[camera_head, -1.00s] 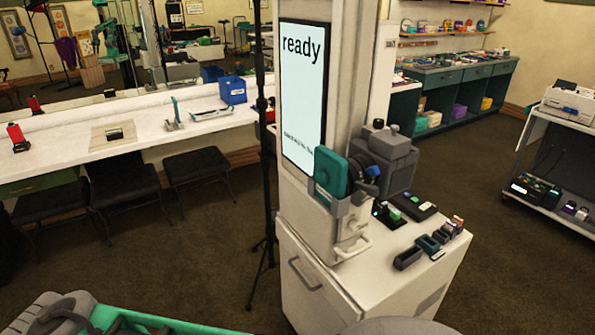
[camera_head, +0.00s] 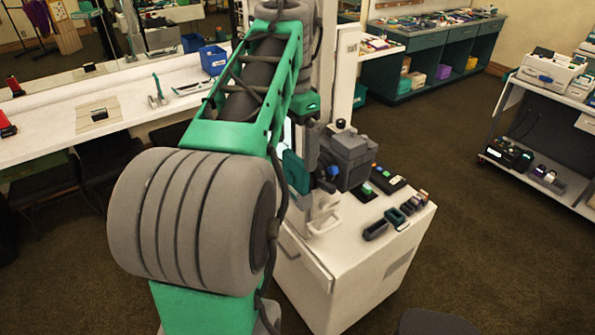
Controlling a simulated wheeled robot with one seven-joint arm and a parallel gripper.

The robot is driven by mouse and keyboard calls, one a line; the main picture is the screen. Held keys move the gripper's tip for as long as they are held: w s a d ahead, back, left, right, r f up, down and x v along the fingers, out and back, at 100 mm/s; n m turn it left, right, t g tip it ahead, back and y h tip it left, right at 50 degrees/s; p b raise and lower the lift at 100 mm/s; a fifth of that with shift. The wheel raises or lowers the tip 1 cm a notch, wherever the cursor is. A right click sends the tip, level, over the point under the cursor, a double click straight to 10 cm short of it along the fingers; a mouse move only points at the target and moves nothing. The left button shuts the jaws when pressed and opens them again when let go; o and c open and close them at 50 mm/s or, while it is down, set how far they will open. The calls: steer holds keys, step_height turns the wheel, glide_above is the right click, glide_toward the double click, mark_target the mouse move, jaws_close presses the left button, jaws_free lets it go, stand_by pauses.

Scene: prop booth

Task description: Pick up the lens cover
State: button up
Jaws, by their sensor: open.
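The lens cover (camera_head: 295,172) looks to be the teal, rounded square plate upright at the front of the grey camera (camera_head: 351,155). It stands at the left side of the white cabinet (camera_head: 350,265) and is partly hidden by my arm. My forearm crosses the picture, and its wrist hangs down just above and behind the cover. My gripper (camera_head: 309,143) shows only as a small grey part below the wrist, close to the cover. It is open, but its fingertips are hard to make out, and I cannot tell whether they touch the cover.
Several small dark holders and blocks (camera_head: 376,230) lie on the cabinet top, right of the camera. A white counter (camera_head: 50,133) runs along the left, with a blue bin (camera_head: 213,60). A shelf cart (camera_head: 545,135) stands at right. The floor between is clear.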

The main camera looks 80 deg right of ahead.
steer(key=b, duration=0.7)
glide_above(292, 196)
steer(key=f, duration=0.8)
steer(key=shift+d+f, duration=0.15)
steer(key=shift+d, duration=0.1)
steer(key=shift+p, duration=0.3)
steer(key=shift+r, duration=0.2)
steer(key=c, duration=1.3)
